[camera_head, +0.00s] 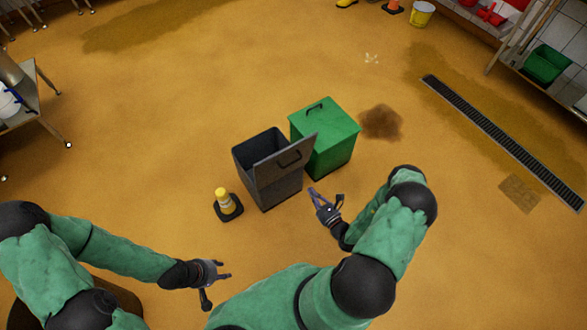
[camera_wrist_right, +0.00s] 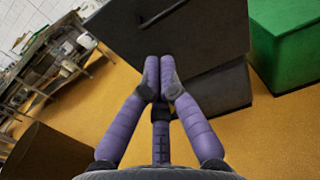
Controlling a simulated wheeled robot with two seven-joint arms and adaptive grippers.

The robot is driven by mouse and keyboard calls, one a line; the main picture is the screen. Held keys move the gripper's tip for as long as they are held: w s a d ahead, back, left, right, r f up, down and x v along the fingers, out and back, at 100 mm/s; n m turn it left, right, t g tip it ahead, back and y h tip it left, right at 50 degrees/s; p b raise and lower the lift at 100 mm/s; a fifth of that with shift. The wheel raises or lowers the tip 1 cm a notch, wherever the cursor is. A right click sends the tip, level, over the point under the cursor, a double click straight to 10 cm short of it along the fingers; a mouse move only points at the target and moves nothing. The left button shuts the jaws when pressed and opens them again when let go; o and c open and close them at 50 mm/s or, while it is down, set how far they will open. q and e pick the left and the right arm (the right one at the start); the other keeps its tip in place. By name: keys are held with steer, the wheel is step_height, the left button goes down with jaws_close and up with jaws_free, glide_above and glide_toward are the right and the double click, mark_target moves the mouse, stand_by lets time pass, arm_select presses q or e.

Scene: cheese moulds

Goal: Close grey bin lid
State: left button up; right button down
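The grey bin (camera_head: 281,194) stands on the floor with its top open. Its lid (camera_head: 300,150) is raised and tilted along the bin's near right side, with a dark handle on its face. In the right wrist view the lid (camera_wrist_right: 205,40) fills the top middle, with the bin body (camera_wrist_right: 225,92) below it. My right gripper (camera_head: 314,192) is just right of the bin, below the lid; its purple fingers (camera_wrist_right: 160,62) are together with nothing visible between them. Whether they touch the lid cannot be told. My left gripper (camera_head: 222,280) is open and empty, low and left of the bin.
A green bin (camera_head: 335,148) with a shut lid stands close behind and right of the grey bin. A yellow-topped cone-like item (camera_head: 224,200) stands left of it. A floor drain (camera_head: 500,140) runs at the right. Open floor lies to the left and back.

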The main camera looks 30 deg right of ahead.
steer(key=w+a+b, duration=0.1)
steer(key=w+b, duration=0.2)
steer(key=w, duration=0.9)
steer(key=shift+w+f, duration=0.15)
steer(key=shift+w, duration=0.2)
steer(key=shift+d, duration=0.1)
